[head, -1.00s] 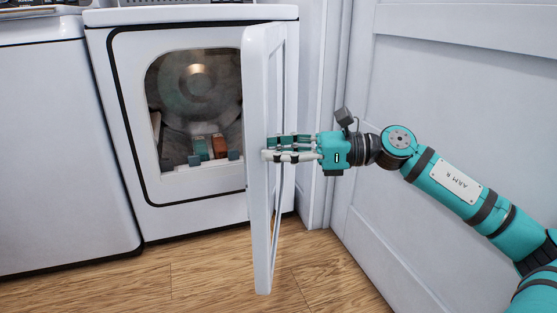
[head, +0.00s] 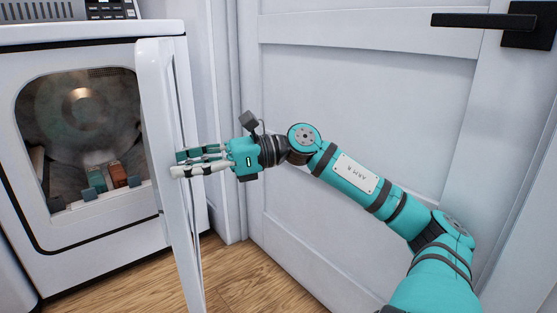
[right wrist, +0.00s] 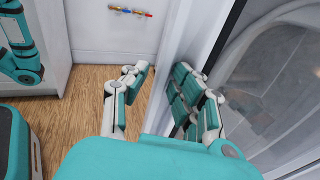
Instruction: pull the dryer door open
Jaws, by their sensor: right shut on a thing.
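The white dryer door (head: 158,110) stands swung well out from the dryer (head: 110,225), roughly edge-on to me in the head view. The round drum and the opening (head: 85,105) show to its left. My right gripper (head: 182,162) is shut on the door's free edge, with its fingers pointing left. In the right wrist view, the fingers of my right gripper (right wrist: 165,90) sit on either side of the white door edge (right wrist: 185,40), and the door's glass (right wrist: 260,80) fills the right. The exact contact is partly hidden. My left gripper is not in view.
A white panelled room door (head: 370,110) with a black handle (head: 480,20) stands close behind my right arm. A teal and a brown item (head: 117,174) are inside the dryer. Wood floor (head: 255,275) is clear below. Small coloured objects (right wrist: 130,11) show on the far wall.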

